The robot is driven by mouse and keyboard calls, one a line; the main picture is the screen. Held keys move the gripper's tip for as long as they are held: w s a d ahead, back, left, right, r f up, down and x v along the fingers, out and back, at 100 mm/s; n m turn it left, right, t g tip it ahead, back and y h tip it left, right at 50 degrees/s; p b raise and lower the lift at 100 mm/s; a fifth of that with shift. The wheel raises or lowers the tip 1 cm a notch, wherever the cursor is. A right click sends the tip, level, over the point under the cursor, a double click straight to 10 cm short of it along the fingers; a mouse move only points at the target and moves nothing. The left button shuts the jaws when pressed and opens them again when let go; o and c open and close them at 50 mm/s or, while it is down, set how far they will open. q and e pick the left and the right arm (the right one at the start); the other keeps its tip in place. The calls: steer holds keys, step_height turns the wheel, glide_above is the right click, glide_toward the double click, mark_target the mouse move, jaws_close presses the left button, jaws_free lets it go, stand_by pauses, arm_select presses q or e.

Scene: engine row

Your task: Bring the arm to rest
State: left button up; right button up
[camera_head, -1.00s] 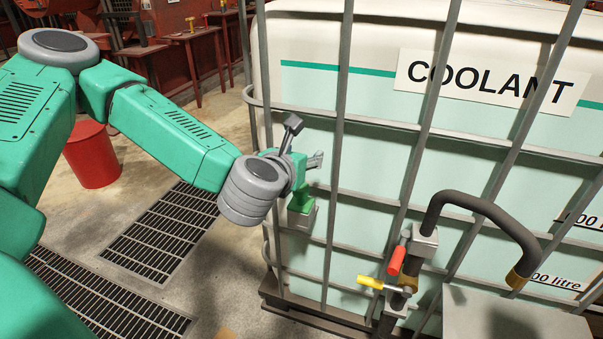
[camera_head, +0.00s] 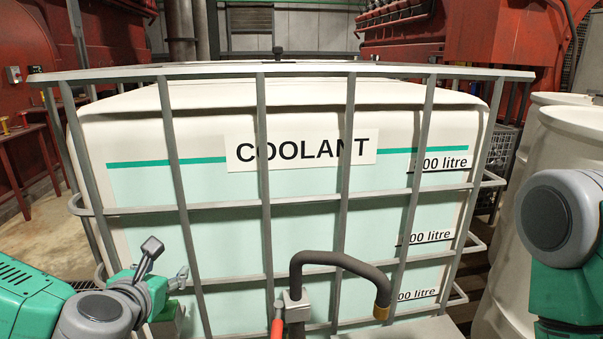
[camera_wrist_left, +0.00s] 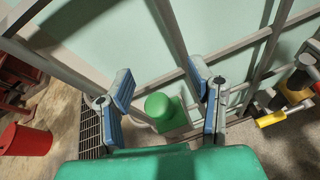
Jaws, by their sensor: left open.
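My left gripper (camera_head: 168,262) shows at the lower left of the head view, in front of the coolant tank's left side. Its two fingers are spread and hold nothing. In the left wrist view the open fingers (camera_wrist_left: 160,85) frame a green rounded knob (camera_wrist_left: 163,106) on a grey block, beyond them and apart from them as far as I can tell. My left arm (camera_head: 95,318) enters at the lower left corner. My right arm (camera_head: 560,225) shows at the right edge; its gripper is out of view.
The white coolant tank (camera_head: 240,112) in a grey bar cage fills the middle. A dark bent hose (camera_head: 340,260) and a red handle (camera_head: 277,326) stand before it. Pale drums (camera_head: 560,130) are at the right. A red bucket (camera_wrist_left: 25,139) stands on the floor.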

arm_select(q)
steer(key=s+d+f+m+g+h+p, duration=0.25)
steer(key=s+d+f+m, duration=0.25)
steer(key=s+f+m, duration=0.4)
steer(key=s+d+f+m+g+h+p, duration=0.15)
steer(key=s+d+f+m+g, duration=0.3)
steer(key=f+m, duration=0.5)
steer(key=s+a+f+m+g+y, duration=0.1)
steer(key=s+a+f+m+g, duration=0.1)
steer(key=s+m, duration=0.6)
steer(key=s+a+f+m+g+y+p, duration=0.1)
steer(key=s+a+f+m+g, duration=0.1)
steer(key=s+a+m+g, duration=0.2)
steer(key=s+a+m, duration=0.3)
steer(key=m, duration=0.2)
steer(key=shift+s, duration=0.4)
